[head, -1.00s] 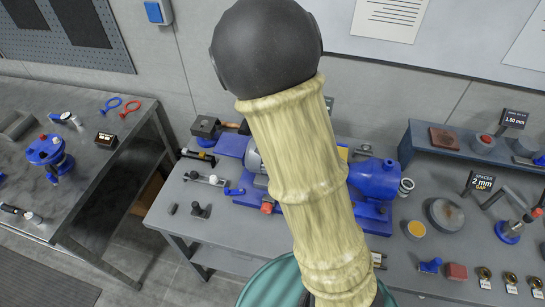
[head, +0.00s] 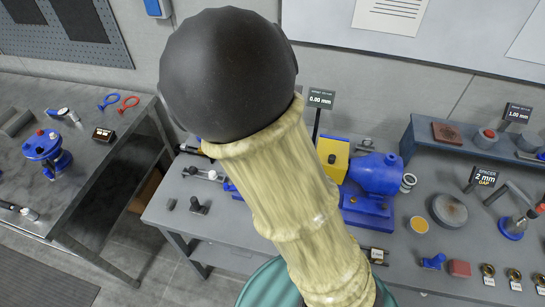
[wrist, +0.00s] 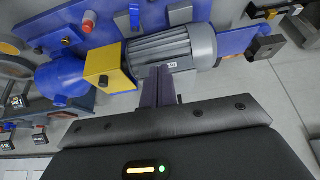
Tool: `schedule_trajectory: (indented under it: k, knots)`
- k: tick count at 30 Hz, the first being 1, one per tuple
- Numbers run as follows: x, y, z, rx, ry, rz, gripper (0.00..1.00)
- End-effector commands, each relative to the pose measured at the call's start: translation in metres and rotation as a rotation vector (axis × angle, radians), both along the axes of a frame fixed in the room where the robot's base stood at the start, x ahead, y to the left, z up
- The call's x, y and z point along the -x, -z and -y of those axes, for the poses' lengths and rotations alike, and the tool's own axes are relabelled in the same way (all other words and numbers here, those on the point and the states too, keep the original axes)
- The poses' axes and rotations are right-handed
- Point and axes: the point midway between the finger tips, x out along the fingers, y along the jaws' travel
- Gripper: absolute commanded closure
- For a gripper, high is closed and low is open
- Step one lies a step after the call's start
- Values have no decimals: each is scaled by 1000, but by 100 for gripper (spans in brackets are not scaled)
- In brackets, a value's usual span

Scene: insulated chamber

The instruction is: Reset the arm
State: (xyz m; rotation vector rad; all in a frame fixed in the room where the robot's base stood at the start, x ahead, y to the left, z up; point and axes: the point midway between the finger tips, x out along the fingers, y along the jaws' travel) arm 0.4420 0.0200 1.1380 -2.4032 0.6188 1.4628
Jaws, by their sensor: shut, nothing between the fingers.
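My gripper (wrist: 162,88) shows in the wrist view with its fingers together and nothing between them. It points toward the grey finned motor (wrist: 170,48); I cannot tell the gap between them. In the head view my arm, with a cream sleeve and a dark rounded joint, rises across the middle, and my gripper is not visible there. The arm hides the motor and much of the blue base.
A blue pump (head: 376,174) and yellow guard (head: 333,157) stand on the grey bench (head: 235,232). A display reading 0.00 mm (head: 320,98) stands behind. A shelf (head: 430,148) is at right. A side table (head: 75,185) at left holds a blue device (head: 45,148).

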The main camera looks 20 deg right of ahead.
Motion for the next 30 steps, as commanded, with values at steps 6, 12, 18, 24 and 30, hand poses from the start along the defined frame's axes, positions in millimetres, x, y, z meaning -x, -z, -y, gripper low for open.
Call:
schedule_trajectory:
  k: [6, 12, 18, 24, 30]
  knots:
    - [0, 0, 0, 0, 0, 0, 100]
    - [0, 0, 0, 0, 0, 0, 100]
    - [7, 2, 4, -15, -17, -34, 100]
    - [27, 3, 9, -57, -97, -118, 100]
    - [49, -5, 13, -91, -212, -182, 100]
